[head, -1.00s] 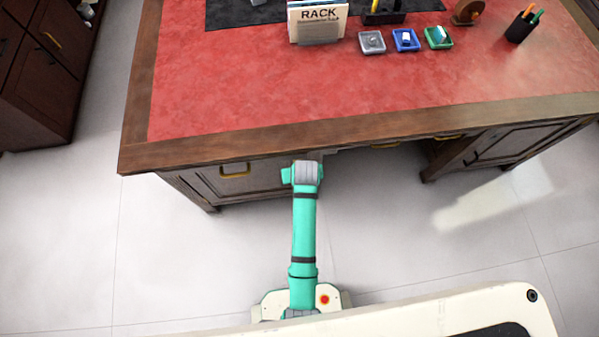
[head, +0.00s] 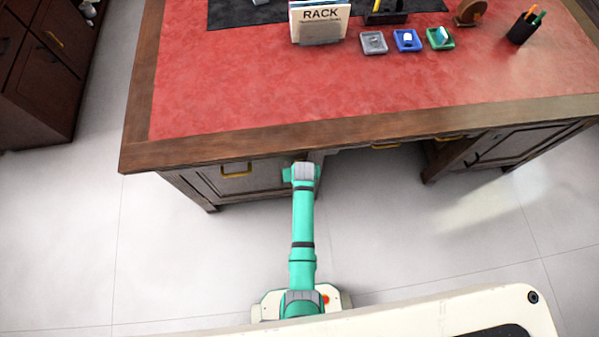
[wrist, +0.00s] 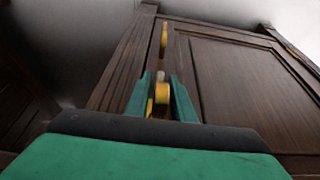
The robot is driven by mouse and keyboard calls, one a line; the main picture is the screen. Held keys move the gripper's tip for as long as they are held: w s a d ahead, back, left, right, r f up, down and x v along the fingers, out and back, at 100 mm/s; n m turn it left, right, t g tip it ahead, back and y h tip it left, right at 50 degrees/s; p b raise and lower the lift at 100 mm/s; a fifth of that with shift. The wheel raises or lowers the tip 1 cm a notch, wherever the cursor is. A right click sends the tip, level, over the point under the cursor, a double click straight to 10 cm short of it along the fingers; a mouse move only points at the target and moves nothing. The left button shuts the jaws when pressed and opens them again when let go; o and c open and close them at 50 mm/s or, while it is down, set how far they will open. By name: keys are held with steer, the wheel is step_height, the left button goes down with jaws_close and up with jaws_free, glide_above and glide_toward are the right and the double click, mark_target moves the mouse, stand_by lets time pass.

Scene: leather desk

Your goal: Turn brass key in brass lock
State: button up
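In the wrist view, the brass key (wrist: 162,94) shows as a small rounded yellow piece standing out from the dark wooden front of the desk. My gripper (wrist: 162,92) has its two teal fingers on either side of the key, close to it. I cannot tell whether both fingers touch it. The brass lock is not clearly visible; the fingers and key cover that spot. In the head view my gripper is hidden below the desk's front edge, at the left pedestal.
The desk (head: 250,139) has a red leather top. A brass handle (head: 236,170) is on its left pedestal. On top stand a rack (head: 320,25), several small trays including a blue one (head: 407,41), and a pen cup (head: 521,30). A dark cabinet (head: 40,95) stands at left.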

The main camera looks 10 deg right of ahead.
jaws_close()
steer(key=y, duration=0.1)
steer(key=a+y, duration=0.1)
steer(key=shift+m+y, duration=0.3)
steer(key=shift+y, duration=0.1)
steer(key=shift+r, duration=0.1)
